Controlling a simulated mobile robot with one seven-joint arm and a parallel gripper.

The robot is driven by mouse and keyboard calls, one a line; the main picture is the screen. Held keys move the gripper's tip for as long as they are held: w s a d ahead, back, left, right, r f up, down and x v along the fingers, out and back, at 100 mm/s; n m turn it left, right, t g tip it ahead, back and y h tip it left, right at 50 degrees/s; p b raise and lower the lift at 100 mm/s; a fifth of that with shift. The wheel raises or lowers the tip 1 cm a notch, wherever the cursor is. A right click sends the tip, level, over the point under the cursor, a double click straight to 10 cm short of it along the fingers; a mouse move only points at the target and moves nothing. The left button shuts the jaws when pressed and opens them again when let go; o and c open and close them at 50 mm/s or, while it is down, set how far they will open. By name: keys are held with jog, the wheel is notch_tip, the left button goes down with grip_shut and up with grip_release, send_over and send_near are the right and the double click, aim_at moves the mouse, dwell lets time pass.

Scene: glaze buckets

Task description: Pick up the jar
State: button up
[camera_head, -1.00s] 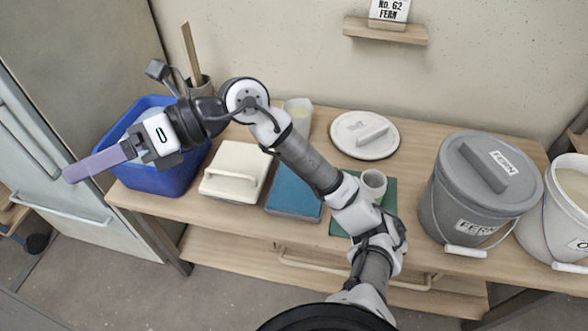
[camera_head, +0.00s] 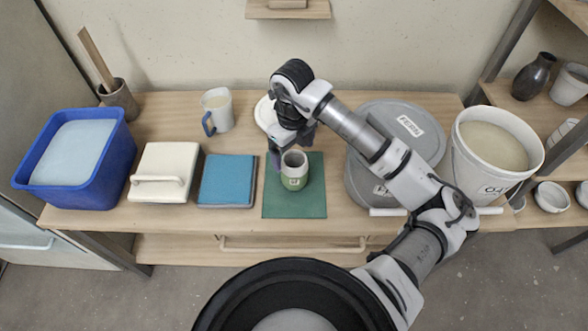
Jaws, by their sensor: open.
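My gripper (camera_head: 287,155) is open and points down at the jar's back and left edge. One lavender finger shows beside the jar's left side. The other finger is mostly hidden, and I cannot tell whether either touches the jar.
A lidded grey bucket (camera_head: 427,119) and a white glaze bucket (camera_head: 494,138) stand at right. To the left are a blue-covered block (camera_head: 228,181), a white lidded box (camera_head: 163,160), a handled mug (camera_head: 218,108) and a blue tub (camera_head: 113,160). A white lid lies partly hidden behind my gripper.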

jog(key=shift+d+f+p, duration=0.1)
jog(key=shift+f+p, duration=1)
jog(key=shift+f, duration=3.3)
jog(key=c, duration=1.3)
jog(key=shift+r, duration=0.1)
notch_tip(320, 180, up, 20)
jog(key=b, duration=0.3)
